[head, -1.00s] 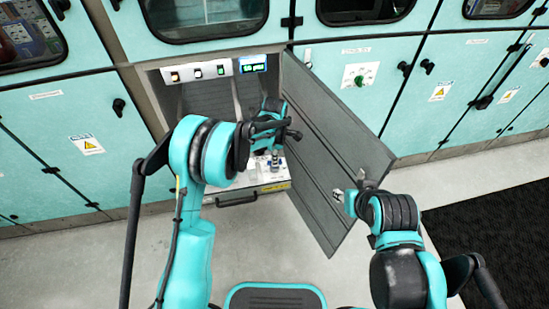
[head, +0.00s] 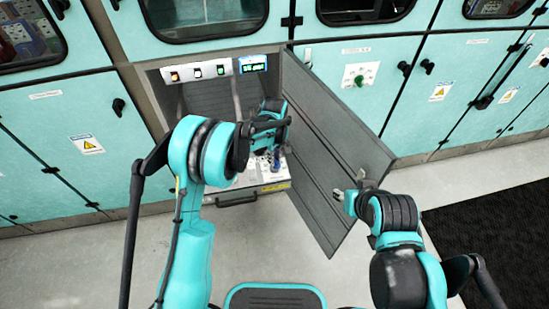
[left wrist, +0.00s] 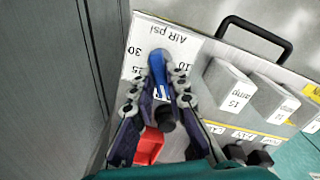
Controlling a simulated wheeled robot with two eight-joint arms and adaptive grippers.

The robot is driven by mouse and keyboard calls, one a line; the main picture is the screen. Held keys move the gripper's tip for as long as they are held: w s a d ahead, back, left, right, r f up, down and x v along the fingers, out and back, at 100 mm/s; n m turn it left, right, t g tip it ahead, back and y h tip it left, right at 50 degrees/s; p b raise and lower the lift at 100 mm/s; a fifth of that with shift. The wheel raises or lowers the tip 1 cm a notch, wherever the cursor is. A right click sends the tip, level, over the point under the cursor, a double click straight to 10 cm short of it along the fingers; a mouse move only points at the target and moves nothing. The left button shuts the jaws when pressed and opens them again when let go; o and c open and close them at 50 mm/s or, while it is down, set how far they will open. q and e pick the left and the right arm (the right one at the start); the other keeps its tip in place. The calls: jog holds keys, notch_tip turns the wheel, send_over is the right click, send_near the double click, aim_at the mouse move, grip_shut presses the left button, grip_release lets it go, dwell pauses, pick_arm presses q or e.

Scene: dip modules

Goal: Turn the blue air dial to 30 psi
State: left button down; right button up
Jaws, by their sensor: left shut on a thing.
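The blue air dial (left wrist: 157,66) shows in the left wrist view on a white panel labelled "AIR psi" (left wrist: 172,35). My left gripper (left wrist: 160,86) is shut on the dial, with a finger on each side. The fingers hide part of the dial's base and scale. In the head view my left gripper (head: 270,150) is inside the open cabinet, partly hidden by my own arm. My right gripper (head: 340,194) is beside the open cabinet door; its jaws are too small to judge.
The grey cabinet door (head: 335,150) stands open to the right of my left arm. White blocks (left wrist: 232,88) with labels sit beside the dial, and a red part (left wrist: 149,147) is near the fingers. A black handle (left wrist: 258,35) is at the panel edge.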

pick_arm(q)
jog(key=m, duration=0.5)
jog(key=shift+m, duration=0.3)
jog(key=m, duration=1.2)
jog(key=shift+m, duration=0.3)
jog(key=m, duration=0.5)
jog(key=shift+m, duration=0.4)
jog(key=c, duration=1.5)
grip_release()
jog(key=shift+c, duration=0.2)
jog(key=shift+r, duration=0.1)
notch_tip(320, 180, up, 12)
